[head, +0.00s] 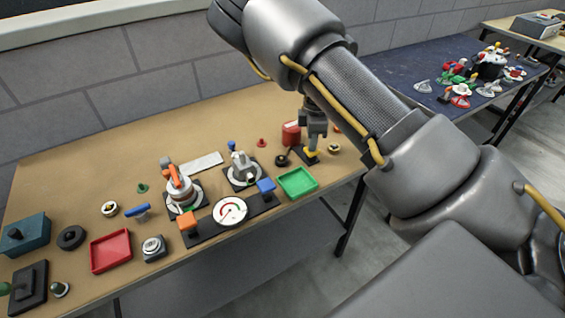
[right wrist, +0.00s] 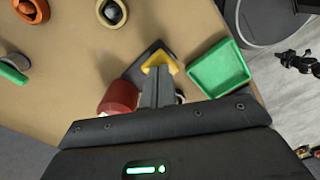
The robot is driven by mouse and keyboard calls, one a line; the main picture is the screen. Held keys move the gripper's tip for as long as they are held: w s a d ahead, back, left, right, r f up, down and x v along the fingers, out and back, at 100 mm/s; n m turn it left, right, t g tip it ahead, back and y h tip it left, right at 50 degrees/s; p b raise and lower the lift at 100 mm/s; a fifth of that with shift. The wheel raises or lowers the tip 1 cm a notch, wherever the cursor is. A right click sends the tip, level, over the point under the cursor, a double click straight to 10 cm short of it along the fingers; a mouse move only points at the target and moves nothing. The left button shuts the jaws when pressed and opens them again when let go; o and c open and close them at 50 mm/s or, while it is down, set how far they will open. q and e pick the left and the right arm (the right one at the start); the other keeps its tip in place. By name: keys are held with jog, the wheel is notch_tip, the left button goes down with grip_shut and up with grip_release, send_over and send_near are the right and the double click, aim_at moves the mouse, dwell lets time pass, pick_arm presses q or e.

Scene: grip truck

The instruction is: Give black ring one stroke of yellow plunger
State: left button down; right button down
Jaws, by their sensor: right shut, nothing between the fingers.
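The yellow plunger (head: 313,153) stands on a dark base at the right end of the brown table. It also shows in the right wrist view (right wrist: 159,61) on its dark plate (right wrist: 139,67). My right gripper (head: 315,138) points down just above the plunger. Its fingers (right wrist: 158,76) are shut with nothing between them; whether they touch the plunger cannot be told. A black ring (head: 71,238) lies flat at the left of the table. Another small round black thing (head: 282,160) is left of the plunger. My left gripper is not in view.
A red cylinder (head: 291,134) stands close beside the plunger, and a green tray (head: 297,183) lies in front. A dial (head: 230,211), orange-handled clamp (head: 179,190) and red tray (head: 110,251) are farther left. The table's right edge is near.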

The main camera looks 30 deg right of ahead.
jog(key=shift+f, duration=0.4)
jog(key=shift+r, duration=0.15)
jog(key=shift+r+p, duration=1.45)
jog(key=shift+r, duration=0.45)
notch_tip(320, 180, up, 5)
jog(key=p, duration=0.4)
